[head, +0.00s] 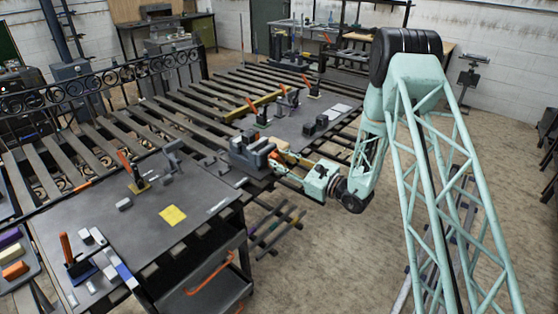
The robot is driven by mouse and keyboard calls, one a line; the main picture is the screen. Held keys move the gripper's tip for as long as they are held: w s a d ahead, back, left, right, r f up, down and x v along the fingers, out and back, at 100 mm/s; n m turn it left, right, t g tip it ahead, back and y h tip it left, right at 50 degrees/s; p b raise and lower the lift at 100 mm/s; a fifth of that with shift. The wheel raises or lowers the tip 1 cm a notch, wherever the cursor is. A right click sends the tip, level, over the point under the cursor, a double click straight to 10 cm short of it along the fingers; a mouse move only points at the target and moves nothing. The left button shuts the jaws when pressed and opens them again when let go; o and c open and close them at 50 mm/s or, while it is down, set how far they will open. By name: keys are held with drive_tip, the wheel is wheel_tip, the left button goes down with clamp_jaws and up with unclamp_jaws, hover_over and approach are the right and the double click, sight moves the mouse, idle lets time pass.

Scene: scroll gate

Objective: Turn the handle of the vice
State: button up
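The vice (246,151) is a dark grey block-like tool in the middle of the head view, at the edge of the dark bench between two wider bench tops. My gripper (276,166) reaches in from the right, with its pale green body low and nearly level, and its fingers end close beside the vice's right side. The vice's handle is not clearly distinguishable; it is small and partly hidden around my fingertips. I cannot tell whether my fingers touch it or whether they are open or shut.
The near bench (150,235) carries a yellow sheet (172,215), orange-handled clamps and small grey blocks. The far bench (300,128) holds more clamps and dark blocks. A slatted frame with a scrolled black gate (90,92) lies behind. Open floor (330,265) is at lower right.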

drive_tip(key=shift+c, duration=0.9)
clamp_jaws()
drive_tip(key=shift+m, duration=0.4)
drive_tip(key=shift+w+d+f+m+p, duration=0.1)
drive_tip(key=shift+m+p, duration=0.15)
drive_tip(key=shift+m, duration=0.65)
drive_tip(key=shift+w+m+p, duration=0.1)
drive_tip(key=shift+m+p, duration=0.15)
drive_tip(key=shift+m, duration=0.65)
drive_tip(key=shift+o, duration=0.9)
unclamp_jaws()
